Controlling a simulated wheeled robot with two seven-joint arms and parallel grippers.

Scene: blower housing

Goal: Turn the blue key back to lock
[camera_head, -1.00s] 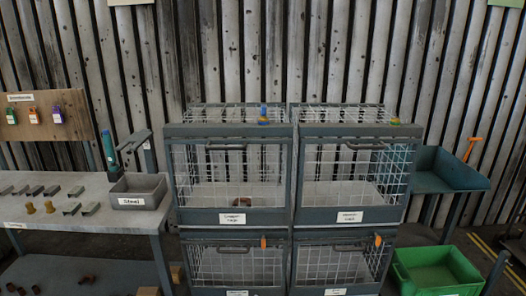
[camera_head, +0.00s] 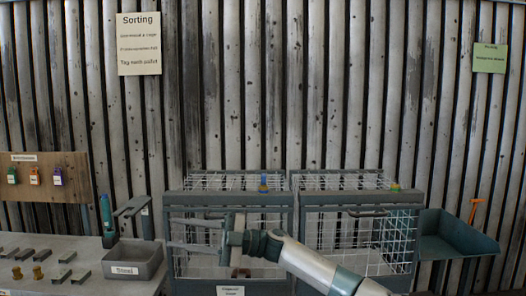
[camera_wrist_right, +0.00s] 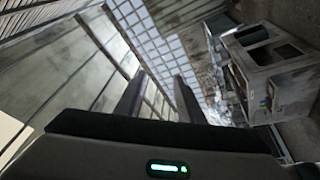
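A small blue key (camera_head: 263,181) stands at the top front edge of the left upper wire cage (camera_head: 178,199), with a yellowish piece below it. It is too small to tell how it is turned. My right gripper (camera_head: 178,234) reaches across the front of this cage, below and left of the key, fingers pointing left. Its two fingers are apart with nothing seen between them. They also show apart in the right wrist view (camera_wrist_right: 157,97), where no key is seen. My left gripper is not in view.
The right upper cage (camera_head: 355,200) has a small green and orange piece (camera_head: 395,186) on its top edge. A grey bin (camera_head: 133,260) stands on the left bench. A dark teal tray (camera_head: 455,235) is at the right. Colored tags (camera_head: 35,176) hang on a wooden board.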

